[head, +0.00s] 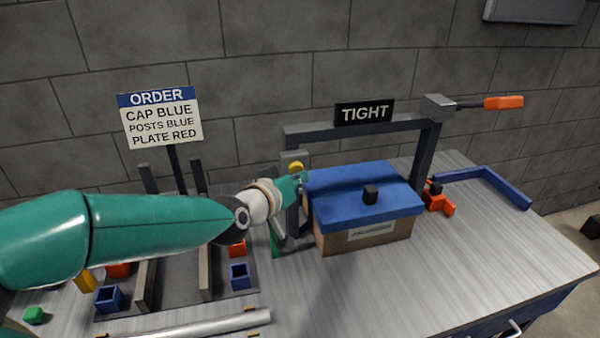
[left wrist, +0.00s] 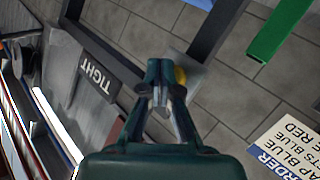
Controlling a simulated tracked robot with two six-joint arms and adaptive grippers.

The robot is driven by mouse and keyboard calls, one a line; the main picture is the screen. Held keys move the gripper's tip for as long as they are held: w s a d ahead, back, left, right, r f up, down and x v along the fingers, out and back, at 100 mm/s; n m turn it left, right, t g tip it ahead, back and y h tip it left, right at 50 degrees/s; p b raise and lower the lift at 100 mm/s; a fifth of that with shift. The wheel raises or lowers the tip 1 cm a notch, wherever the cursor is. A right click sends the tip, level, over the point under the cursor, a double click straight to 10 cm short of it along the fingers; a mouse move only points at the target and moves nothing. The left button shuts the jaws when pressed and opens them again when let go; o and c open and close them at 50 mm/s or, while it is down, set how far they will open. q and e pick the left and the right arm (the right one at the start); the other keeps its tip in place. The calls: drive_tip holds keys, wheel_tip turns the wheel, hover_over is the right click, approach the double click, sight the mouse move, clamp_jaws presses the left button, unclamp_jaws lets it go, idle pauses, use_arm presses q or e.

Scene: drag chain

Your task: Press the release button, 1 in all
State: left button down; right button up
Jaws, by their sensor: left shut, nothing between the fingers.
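The release button appears to be the round yellow button (head: 296,167) on a grey block at the left post of the dark frame. It also shows in the left wrist view (left wrist: 181,77), partly hidden behind my fingers. My left gripper (head: 301,180) is shut and empty, with its fingertips close beside and just below the button in the head view. In the left wrist view the closed fingers (left wrist: 160,75) overlap the grey block's edge. I cannot tell whether they touch the button. My right gripper is not in view.
A box with a blue lid (head: 345,190) stands under the frame (head: 330,130), which bears a TIGHT sign (head: 364,112) and an orange-handled lever (head: 503,103). An order sign (head: 160,120) stands behind my left arm. Blue sockets (head: 240,276) lie left. The right tabletop is mostly clear.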

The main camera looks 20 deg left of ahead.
use_arm(q)
drive_tip(key=shift+w+a+b, duration=0.3)
drive_tip(key=shift+w, duration=0.1)
idle(0.9)
drive_tip(key=shift+s+d+r, duration=0.1)
drive_tip(key=shift+s+d+p, duration=0.4)
drive_tip(key=shift+s, duration=0.25)
drive_tip(key=shift+s+d, duration=0.1)
drive_tip(key=s+d, duration=0.1)
drive_tip(key=s+p, duration=0.1)
drive_tip(key=s+d, duration=0.1)
drive_tip(key=s, duration=0.1)
drive_tip(key=shift+d+p, duration=0.3)
drive_tip(key=shift+p, duration=0.05)
idle(0.8)
